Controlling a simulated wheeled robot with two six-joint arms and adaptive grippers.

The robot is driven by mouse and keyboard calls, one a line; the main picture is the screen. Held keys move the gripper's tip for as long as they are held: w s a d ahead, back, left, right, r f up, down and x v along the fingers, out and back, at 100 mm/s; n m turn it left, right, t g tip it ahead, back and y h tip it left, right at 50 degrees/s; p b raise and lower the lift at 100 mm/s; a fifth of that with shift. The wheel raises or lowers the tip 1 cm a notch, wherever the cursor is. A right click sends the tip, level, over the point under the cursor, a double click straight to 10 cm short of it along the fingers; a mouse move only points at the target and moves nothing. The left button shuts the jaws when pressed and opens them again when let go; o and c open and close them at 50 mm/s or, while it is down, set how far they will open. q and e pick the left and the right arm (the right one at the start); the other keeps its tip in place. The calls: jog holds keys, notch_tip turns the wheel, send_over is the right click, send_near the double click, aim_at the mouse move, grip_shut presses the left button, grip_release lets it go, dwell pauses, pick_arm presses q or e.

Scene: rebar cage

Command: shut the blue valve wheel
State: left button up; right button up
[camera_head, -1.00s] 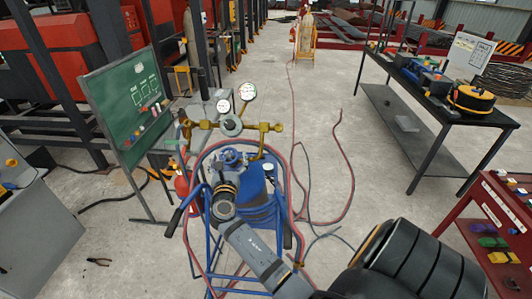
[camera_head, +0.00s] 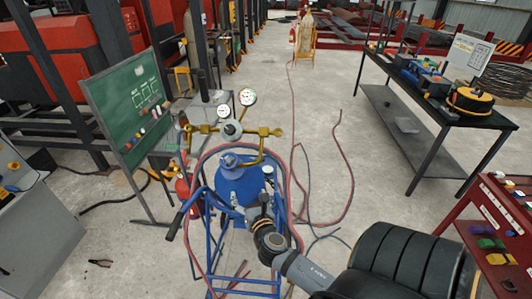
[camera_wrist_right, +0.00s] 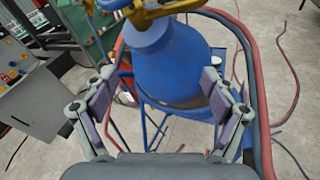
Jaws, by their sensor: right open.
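The blue valve wheel (camera_head: 229,160) sits on top of the blue gas cylinder (camera_head: 238,184), below the brass regulator (camera_head: 230,130) with two white gauges. The cylinder stands upright in a blue cart. My right gripper (camera_head: 257,206) is in front of the cylinder and to its right, lower than the wheel and apart from it. In the right wrist view the cylinder (camera_wrist_right: 170,65) shows beyond and between the spread, empty fingers. Brass fittings and blue parts are cut off at that view's top edge, so the wheel is not clear there. My left gripper is not in view.
Red and dark hoses (camera_head: 292,190) loop around the cart and trail over the floor. A green board (camera_head: 125,105) stands at the left, a black workbench (camera_head: 440,105) at the right, and a red tool cart (camera_head: 490,225) at the near right. Open floor lies between cart and bench.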

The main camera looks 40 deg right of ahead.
jog(key=s+a+f+m+g+y+b, duration=0.1)
jog(key=s+f+m+g, duration=0.3)
jog(key=f+m, duration=0.4)
jog(key=s+f+m+g+y+b, duration=0.1)
jog(key=s+f+m+g+b, duration=0.2)
jog(key=f+m, duration=0.6)
jog(key=shift+s+a+f+m+g+b, duration=0.5)
jog(key=shift+s+f, duration=0.75)
jog(key=shift+f, duration=4)
jog(key=shift+d, duration=0.15)
